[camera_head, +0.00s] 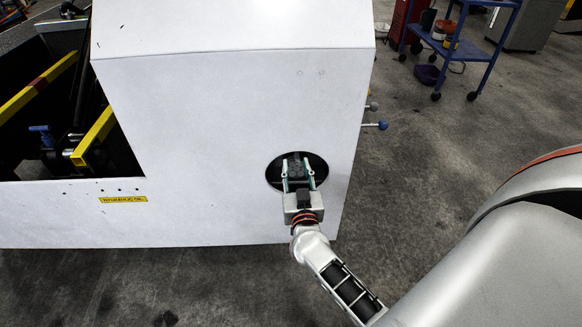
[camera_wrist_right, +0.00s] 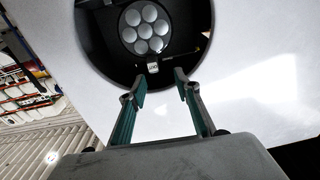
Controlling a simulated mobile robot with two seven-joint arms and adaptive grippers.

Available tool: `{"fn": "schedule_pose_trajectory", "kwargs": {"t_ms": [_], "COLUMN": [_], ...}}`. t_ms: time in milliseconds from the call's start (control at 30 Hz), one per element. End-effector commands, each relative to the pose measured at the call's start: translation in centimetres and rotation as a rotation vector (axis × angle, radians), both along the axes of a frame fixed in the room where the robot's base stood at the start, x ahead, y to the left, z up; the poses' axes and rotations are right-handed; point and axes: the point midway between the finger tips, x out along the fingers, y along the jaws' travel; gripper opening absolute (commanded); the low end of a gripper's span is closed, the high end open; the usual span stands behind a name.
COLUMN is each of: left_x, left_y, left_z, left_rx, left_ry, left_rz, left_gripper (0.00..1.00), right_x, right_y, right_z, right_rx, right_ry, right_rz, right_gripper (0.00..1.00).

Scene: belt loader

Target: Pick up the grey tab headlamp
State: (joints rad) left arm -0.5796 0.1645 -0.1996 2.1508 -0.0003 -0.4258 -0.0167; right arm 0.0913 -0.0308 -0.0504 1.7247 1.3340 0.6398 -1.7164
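The headlamp (camera_wrist_right: 145,28) shows in the right wrist view as a dark round lamp with several pale round lenses. A small light grey tab (camera_wrist_right: 153,67) with dark marking sits at its lower edge. The lamp is in a round black opening (camera_head: 271,174) in the white loader body. My right gripper (camera_head: 298,170) is at this opening. In the right wrist view its two green-grey fingers (camera_wrist_right: 160,84) are apart, with the tab just beyond and between their tips. No contact is visible. In the head view the gripper hides most of the lamp. My left gripper is not in view.
The white loader body (camera_head: 220,120) fills the middle, with yellow rails (camera_head: 95,135) at left. A blue cart (camera_head: 460,50) stands at the back right. The floor between is clear.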

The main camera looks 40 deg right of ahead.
Motion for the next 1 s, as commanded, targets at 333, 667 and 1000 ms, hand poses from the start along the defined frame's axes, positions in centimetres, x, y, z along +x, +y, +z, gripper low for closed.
{"fn": "schedule_pose_trajectory", "kwargs": {"t_ms": [333,667,1000], "left_x": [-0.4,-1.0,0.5], "left_y": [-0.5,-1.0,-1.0], "left_z": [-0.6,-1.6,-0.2], "left_rx": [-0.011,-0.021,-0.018], "left_ry": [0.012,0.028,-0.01], "left_rz": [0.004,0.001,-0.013], "left_gripper": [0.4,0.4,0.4], "right_x": [2.2,5.4,7.1], "right_y": [-2.1,-4.1,-5.1], "right_z": [-1.2,-1.8,-1.1], "right_rx": [0.02,0.018,0.019], "right_ry": [0.029,0.034,0.027], "right_rz": [-0.046,-0.045,-0.043], "right_gripper": [0.32,0.32,0.32]}}
